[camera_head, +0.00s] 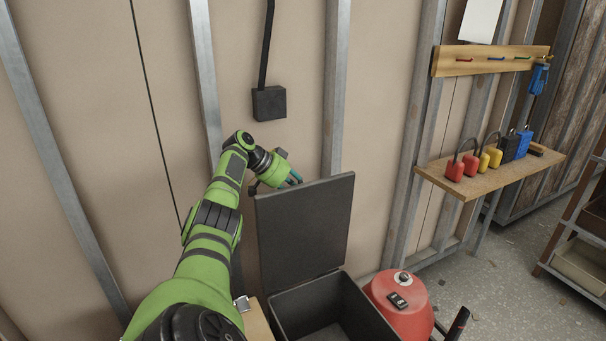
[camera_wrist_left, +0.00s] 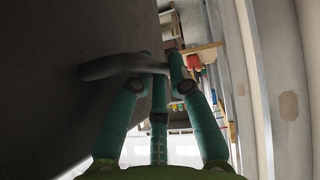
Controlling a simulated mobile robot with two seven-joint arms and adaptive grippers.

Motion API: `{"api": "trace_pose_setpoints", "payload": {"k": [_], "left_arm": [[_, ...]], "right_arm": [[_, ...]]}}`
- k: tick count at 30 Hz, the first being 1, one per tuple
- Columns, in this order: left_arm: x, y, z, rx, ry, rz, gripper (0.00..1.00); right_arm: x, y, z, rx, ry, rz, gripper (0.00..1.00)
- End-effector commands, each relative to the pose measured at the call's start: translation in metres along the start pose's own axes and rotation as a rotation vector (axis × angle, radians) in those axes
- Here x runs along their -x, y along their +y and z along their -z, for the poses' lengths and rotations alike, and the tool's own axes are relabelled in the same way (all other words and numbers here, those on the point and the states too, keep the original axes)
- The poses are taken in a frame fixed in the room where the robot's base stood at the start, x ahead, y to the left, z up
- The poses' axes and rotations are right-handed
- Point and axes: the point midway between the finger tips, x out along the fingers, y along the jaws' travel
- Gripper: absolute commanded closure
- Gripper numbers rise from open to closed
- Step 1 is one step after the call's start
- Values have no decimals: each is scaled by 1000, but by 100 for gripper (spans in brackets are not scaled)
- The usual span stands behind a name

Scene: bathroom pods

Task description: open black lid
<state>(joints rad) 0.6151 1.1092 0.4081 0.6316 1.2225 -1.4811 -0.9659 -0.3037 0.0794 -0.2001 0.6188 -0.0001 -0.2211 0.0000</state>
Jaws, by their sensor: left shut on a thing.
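The black lid (camera_head: 305,226) stands raised, nearly upright, at the back of an open black box (camera_head: 365,318). In the left wrist view the lid (camera_wrist_left: 62,60) is a dark surface filling the left side. My left gripper (camera_head: 288,180) is at the lid's top edge, partly hidden behind it. In the left wrist view its green fingers (camera_wrist_left: 160,75) are closed around a grey curved piece (camera_wrist_left: 110,67) at the lid, which looks like a handle. My right gripper is not in view.
A red round container (camera_head: 405,318) stands right beside the box. A wooden shelf (camera_head: 490,175) with several padlocks is on the wall at the right. The wall (camera_head: 290,60) with metal studs is close behind the lid. A black wall box (camera_head: 269,103) hangs above the gripper.

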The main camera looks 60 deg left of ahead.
Motion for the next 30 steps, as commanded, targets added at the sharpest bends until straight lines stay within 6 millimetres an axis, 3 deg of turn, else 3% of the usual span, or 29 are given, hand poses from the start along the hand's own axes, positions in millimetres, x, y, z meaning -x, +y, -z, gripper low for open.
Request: {"api": "trace_pose_setpoints", "payload": {"k": [8, 9, 22, 30], "left_arm": [[-2, 1, -2, -2, -5, -2, 100], [-2, 1, -2, -2, -5, -2, 70], [6, -1, -1, -1, -4, 2, 70], [58, -1, -1, -3, -6, 4, 70]], "right_arm": [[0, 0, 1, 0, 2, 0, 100], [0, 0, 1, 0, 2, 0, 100], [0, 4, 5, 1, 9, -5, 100], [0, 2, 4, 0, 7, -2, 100]]}}
